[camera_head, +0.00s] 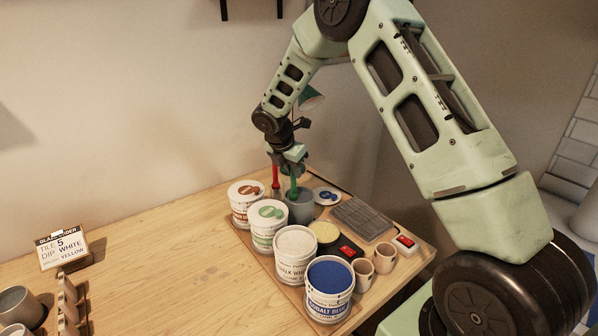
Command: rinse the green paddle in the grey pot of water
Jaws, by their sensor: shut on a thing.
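My gripper (291,166) is shut on the green paddle (293,184) and points down over the far end of the tray. The green paddle hangs upright from it, with its lower end hidden at or inside the grey pot (301,210). The pot stands behind the white buckets; the water in it cannot be made out. A red paddle (275,178) stands upright just left of the green one, its lower end hidden near the bucket with the brown mark.
Brown-marked (246,202), green-marked (268,222), white (296,255) and cobalt blue (330,288) buckets line the wooden tray's left side. Right are a grey ribbed pad (362,218), red-and-black boxes and two small cups (385,257). A card (62,250) stands left; the table between is clear.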

